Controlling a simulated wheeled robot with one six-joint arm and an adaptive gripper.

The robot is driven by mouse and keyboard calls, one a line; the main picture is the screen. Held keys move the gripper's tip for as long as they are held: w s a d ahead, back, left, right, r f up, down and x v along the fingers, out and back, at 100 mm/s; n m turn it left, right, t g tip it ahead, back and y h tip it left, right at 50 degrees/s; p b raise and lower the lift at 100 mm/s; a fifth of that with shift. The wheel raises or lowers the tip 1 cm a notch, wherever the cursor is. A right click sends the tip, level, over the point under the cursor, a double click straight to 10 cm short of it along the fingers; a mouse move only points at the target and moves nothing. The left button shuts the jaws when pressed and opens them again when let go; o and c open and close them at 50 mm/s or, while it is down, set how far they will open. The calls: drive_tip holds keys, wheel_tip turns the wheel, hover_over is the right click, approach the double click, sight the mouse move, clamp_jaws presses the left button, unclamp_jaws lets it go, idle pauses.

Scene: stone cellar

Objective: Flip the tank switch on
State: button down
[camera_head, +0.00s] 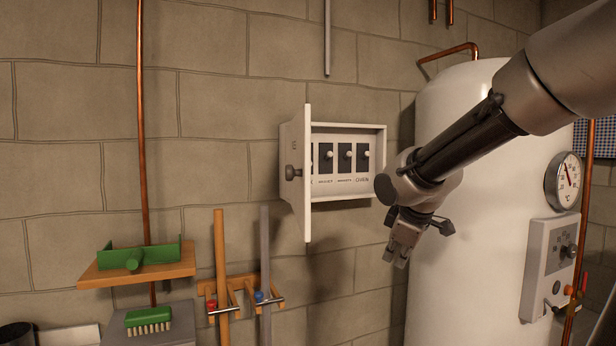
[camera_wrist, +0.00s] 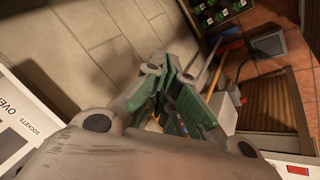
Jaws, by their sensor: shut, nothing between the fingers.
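A white switch box (camera_head: 376,131) hangs on the stone wall with its door (camera_head: 301,195) swung open toward me. Inside is a row of black switches with pale round knobs (camera_head: 329,155). The leftmost switch (camera_head: 314,158) is mostly hidden behind the door; only the end of its label shows, apparently a "K", so I cannot tell its position. My gripper (camera_head: 396,257) is shut and empty, pointing down below and right of the box, in front of the white tank. In the wrist view its fingers (camera_wrist: 180,95) are together; labels "OVEN" and "SOCKETS" show on a white panel (camera_wrist: 18,125).
The tall white tank (camera_head: 465,240) with a dial (camera_head: 564,181) and control panel (camera_head: 549,268) stands right. A wooden shelf (camera_head: 170,268) and a rack (camera_head: 240,295) with upright handles sit lower left.

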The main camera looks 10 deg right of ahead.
drive_tip(key=w+a+r+n+t+y, duration=0.1)
drive_tip(key=w+a+r+n+t, duration=0.15)
drive_tip(key=w+n, duration=0.35)
drive_tip(key=w+a+r+n+t+y, duration=0.1)
drive_tip(key=w+a+r+n+t, duration=0.15)
drive_tip(key=w+r+n, duration=0.35)
drive_tip(key=w+a+r+n+t+y, duration=0.3)
drive_tip(key=a+r+n, duration=0.3)
drive_tip(key=r+n, duration=0.3)
drive_tip(key=w+n, duration=0.1)
drive_tip(key=n, duration=0.3)
drive_tip(key=shift+w+a+t+y, duration=0.2)
drive_tip(key=shift+t+y, duration=0.1)
drive_tip(key=shift+y, duration=0.1)
drive_tip(key=x, duration=1)
